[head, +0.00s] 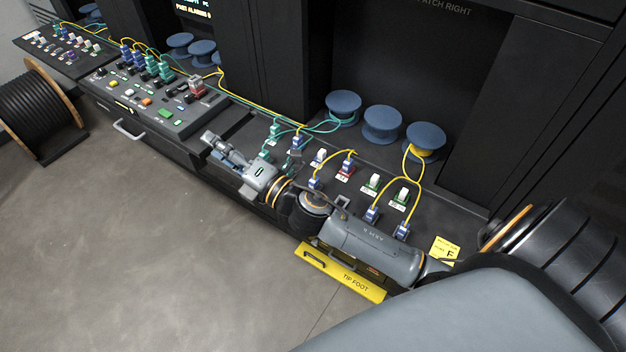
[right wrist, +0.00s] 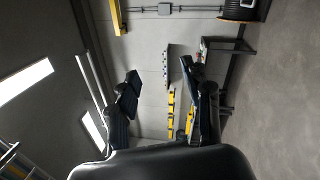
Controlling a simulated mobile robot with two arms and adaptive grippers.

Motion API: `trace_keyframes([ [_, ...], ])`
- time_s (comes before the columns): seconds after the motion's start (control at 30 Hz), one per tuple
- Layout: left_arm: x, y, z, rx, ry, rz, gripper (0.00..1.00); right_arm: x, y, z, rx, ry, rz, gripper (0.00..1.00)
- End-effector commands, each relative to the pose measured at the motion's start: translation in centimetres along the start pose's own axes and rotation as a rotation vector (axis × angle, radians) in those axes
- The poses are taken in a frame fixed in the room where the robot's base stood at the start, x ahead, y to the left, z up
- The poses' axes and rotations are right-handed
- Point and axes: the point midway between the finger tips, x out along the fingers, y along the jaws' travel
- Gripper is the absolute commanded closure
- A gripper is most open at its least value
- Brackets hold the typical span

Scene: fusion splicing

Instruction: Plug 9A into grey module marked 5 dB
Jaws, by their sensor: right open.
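My right arm reaches in from the right over the low black shelf, and its open gripper (head: 216,144) points left near the shelf's front edge. In the right wrist view its two dark fingers (right wrist: 160,88) are spread with nothing between them. Blue plugs on yellow cables stand on the shelf, including a front one (head: 372,214) and one to its right (head: 402,230). Teal plugs (head: 274,130) stand behind my gripper. Small modules with white tops (head: 374,182) stand among them. I cannot read which plug is 9A or which module is marked 5 dB. My left gripper is out of view.
A sloped grey button panel (head: 150,101) with a red-topped part (head: 197,86) lies left of my gripper. Blue spools (head: 382,124) stand at the back. A yellow foot bar (head: 340,272) runs along the front. A black cable drum (head: 40,108) stands on the floor at left.

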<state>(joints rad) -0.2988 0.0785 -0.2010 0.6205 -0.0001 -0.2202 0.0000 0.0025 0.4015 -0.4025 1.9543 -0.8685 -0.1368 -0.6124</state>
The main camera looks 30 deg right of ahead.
Motion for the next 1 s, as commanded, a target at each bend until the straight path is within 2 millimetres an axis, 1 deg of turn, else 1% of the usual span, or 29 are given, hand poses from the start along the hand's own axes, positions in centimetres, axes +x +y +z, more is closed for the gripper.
trace_keyframes([
  [0.03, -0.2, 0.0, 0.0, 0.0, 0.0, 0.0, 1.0, 1.2, 1.8, -1.4, -0.181, 0.109, 0.083, 0.51],
  [0.07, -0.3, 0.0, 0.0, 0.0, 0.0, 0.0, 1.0, 1.5, 2.5, -2.6, -0.293, 0.18, 0.131, 0.51],
  [0.1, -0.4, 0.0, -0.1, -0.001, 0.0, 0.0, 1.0, 1.8, 3.1, -4.2, -0.443, 0.275, 0.193, 0.51],
  [0.17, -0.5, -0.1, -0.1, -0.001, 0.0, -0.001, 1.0, 1.7, 3.1, -6.4, -0.666, 0.42, 0.276, 0.51],
  [0.2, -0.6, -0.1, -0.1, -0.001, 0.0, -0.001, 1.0, 1.4, 2.6, -7.6, -0.812, 0.521, 0.326, 0.51],
  [0.27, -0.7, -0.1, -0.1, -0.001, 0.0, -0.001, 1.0, 0.7, 1.0, -8.8, -1.027, 0.678, 0.391, 0.51],
  [0.3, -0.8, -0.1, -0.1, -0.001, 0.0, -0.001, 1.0, 0.0, -0.4, -9.0, -1.165, 0.788, 0.427, 0.51],
  [0.37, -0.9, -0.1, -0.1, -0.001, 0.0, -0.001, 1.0, -1.2, -3.1, -8.5, -1.362, 0.963, 0.468, 0.51],
  [0.4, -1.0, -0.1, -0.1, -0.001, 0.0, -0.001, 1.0, -2.1, -5.1, -7.6, -1.483, 1.088, 0.485, 0.51],
  [0.47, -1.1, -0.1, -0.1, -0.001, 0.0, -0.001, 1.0, -3.6, -8.0, -5.1, -1.645, 1.285, 0.496, 0.51],
  [0.5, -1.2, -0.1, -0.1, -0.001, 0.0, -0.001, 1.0, -4.7, -9.6, -3.0, -1.732, 1.414, 0.493, 0.51],
  [0.57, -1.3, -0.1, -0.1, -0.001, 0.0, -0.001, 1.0, -6.1, -11.5, 0.2, -1.825, 1.591, 0.477, 0.51],
  [0.6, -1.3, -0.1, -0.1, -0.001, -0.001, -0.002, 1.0, -7.0, -12.4, 2.4, -1.868, 1.7, 0.461, 0.51],
  [0.67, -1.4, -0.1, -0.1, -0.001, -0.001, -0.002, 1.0, -8.2, -13.2, 5.5, -1.911, 1.844, 0.431, 0.51],
  [0.7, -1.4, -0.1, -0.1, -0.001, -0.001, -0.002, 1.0, -9.0, -13.6, 7.4, -1.925, 1.931, 0.41, 0.51],
  [0.8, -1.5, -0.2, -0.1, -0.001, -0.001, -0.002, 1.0, -10.5, -13.8, 11.1, -1.938, 2.096, 0.363, 0.51],
  [0.9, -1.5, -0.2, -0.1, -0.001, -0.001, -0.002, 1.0, -11.5, -13.8, 13.4, -1.931, 2.201, 0.328, 0.51],
  [1.0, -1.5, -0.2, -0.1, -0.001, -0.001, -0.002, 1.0, -12.0, -13.8, 14.4, -1.923, 2.249, 0.312, 0.51],
])
